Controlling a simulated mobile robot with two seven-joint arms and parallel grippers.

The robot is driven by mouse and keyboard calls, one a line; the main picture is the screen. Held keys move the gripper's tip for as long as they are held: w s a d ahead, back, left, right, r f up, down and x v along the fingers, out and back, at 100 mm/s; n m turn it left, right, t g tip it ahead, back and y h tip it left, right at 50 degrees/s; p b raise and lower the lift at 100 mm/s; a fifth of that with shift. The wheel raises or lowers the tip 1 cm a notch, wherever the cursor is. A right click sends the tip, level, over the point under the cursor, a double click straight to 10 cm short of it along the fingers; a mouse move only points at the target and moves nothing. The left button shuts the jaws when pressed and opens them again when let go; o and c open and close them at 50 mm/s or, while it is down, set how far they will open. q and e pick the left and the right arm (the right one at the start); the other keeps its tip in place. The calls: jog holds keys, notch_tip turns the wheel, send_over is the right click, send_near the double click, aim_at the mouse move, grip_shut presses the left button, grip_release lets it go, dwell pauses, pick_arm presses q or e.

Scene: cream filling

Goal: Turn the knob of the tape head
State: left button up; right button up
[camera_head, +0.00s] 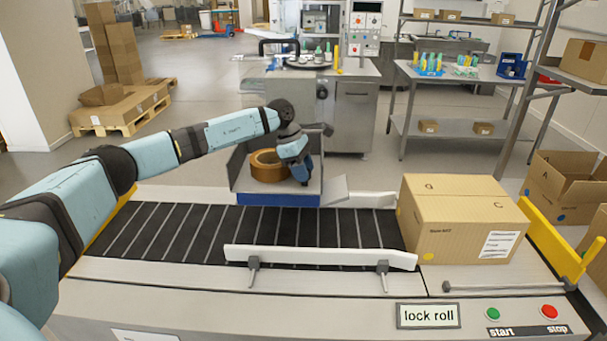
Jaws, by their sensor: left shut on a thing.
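The tape head (238,172) stands at the far side of the conveyor, a grey housing with a blue front edge. A brown tape roll (267,167) sits in it. My left gripper (302,174) reaches over from the left and points down beside the roll's right side. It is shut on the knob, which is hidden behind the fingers. My right gripper is not in view.
A closed cardboard box (462,222) sits at the conveyor's right end. The black conveyor belt (180,228) is bare to its left. A white guide rail (320,257) runs along the near side. A sign (428,315) reads "lock roll", beside a green start button (493,313) and a red stop button (549,311).

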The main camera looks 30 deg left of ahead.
pick_arm(q)
jog(key=shift+m, duration=0.5)
jog(key=o, duration=0.7)
jog(key=shift+c, duration=0.2)
jog(key=shift+r, duration=0.1)
jog(key=b+v, duration=0.1)
jog(key=v, duration=1.2)
jog(key=shift+w+a+r, duration=0.15)
jog(key=shift+r, duration=0.2)
